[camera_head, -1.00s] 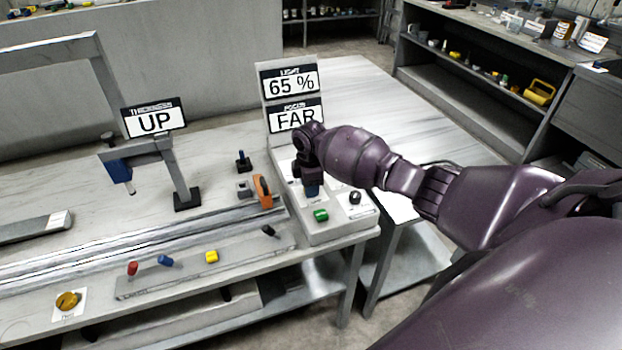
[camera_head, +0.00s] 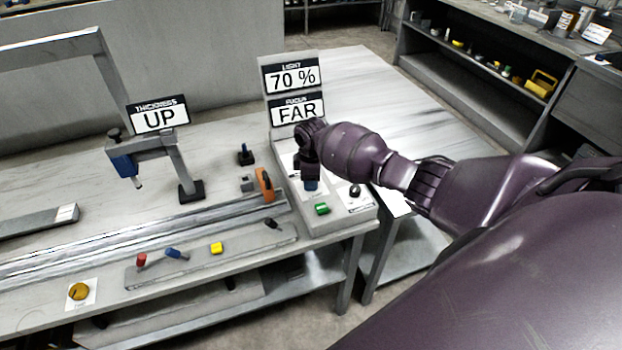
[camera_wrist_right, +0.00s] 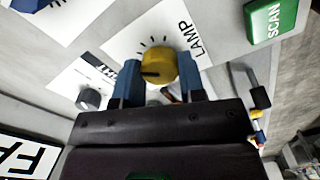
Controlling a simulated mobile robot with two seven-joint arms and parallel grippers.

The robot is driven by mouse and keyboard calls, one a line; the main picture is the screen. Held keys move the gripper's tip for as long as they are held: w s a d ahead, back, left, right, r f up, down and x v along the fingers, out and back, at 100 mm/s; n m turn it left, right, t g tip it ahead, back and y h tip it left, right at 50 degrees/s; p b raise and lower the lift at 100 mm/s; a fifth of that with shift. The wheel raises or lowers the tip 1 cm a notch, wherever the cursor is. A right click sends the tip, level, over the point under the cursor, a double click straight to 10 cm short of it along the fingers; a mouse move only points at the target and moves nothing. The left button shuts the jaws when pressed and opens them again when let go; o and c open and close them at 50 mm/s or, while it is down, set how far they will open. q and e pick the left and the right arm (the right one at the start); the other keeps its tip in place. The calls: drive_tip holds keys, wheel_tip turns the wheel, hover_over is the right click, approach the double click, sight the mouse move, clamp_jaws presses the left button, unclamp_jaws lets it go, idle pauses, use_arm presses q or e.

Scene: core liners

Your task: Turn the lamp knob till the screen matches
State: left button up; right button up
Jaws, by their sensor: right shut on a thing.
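The lamp knob (camera_wrist_right: 159,66) is a yellow dial with a dark pointer line, on a white card marked LAMP, in the right wrist view. My right gripper (camera_wrist_right: 160,85) is shut on it, one blue finger on each side. In the head view my right gripper (camera_head: 311,184) points down onto the grey control box and hides the knob. The light screen (camera_head: 291,77) at the back of the box reads 70 %. The focus screen (camera_head: 297,112) below it reads FAR. My left gripper is not in view.
A green SCAN button (camera_wrist_right: 264,18) and a dark knob (camera_wrist_right: 88,98) sit close to the lamp knob. A thickness screen (camera_head: 159,116) reads UP at left. An orange-handled clamp (camera_head: 265,184) stands by the rails, left of the box.

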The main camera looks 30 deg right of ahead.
drive_tip(key=o, duration=0.9)
drive_tip(key=shift+o, duration=0.2)
drive_tip(key=shift+r, duration=0.15)
wheel_tip(320, 180, up, 11)
drive_tip(key=shift+f, duration=0.2)
